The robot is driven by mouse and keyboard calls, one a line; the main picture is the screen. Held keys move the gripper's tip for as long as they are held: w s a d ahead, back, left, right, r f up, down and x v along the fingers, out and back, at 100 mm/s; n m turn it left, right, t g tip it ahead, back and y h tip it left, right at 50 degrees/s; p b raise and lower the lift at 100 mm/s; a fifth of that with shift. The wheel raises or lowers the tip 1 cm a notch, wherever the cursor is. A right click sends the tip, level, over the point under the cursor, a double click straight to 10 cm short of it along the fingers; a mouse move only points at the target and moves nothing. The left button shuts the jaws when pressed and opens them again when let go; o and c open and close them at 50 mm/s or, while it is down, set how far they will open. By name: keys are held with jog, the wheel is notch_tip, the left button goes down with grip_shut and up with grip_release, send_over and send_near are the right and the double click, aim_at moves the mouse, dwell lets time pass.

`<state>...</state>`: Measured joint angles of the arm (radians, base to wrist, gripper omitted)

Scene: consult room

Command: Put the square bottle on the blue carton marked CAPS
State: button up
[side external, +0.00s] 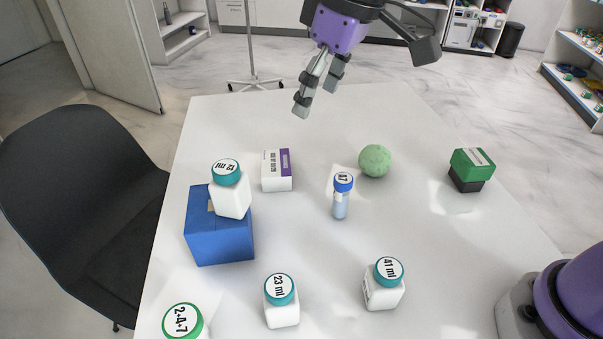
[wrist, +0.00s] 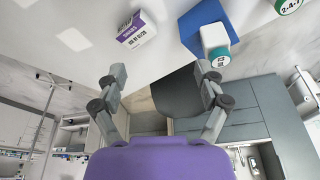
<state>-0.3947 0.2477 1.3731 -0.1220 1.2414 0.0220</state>
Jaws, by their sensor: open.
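The blue carton (side external: 222,242) sits at the left of the white table; I cannot read a CAPS mark on it. A white square bottle with a teal cap marked 12 ml (side external: 231,195) stands upright on top of it. In the wrist view, the bottle (wrist: 214,38) and carton (wrist: 200,20) show at the upper right. My gripper (side external: 318,92) is open and empty, high above the table's far edge and apart from the bottle. Its two fingers also show spread in the wrist view (wrist: 160,76).
White bottles marked 23 ml (side external: 282,308) and 41 ml (side external: 383,290) stand in front, with a green-capped bottle (side external: 183,322). A white-purple box (side external: 276,172), blue-capped vial (side external: 341,200), green ball (side external: 375,161) and green-black box (side external: 470,172) stand farther back. The far table is clear.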

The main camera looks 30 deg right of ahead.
jog(key=s+d+f+m+t, duration=0.1)
jog(key=s+d+f+m, duration=0.1)
jog(key=s+d, duration=0.5)
jog(key=s+d+f+m+t+h, duration=0.1)
jog(key=s+d+f+m, duration=0.2)
jog(key=s+d, duration=0.4)
jog(key=shift+s+d+m+t+h, duration=0.3)
jog(key=shift+d+t, duration=0.1)
jog(key=shift+d, duration=0.6)
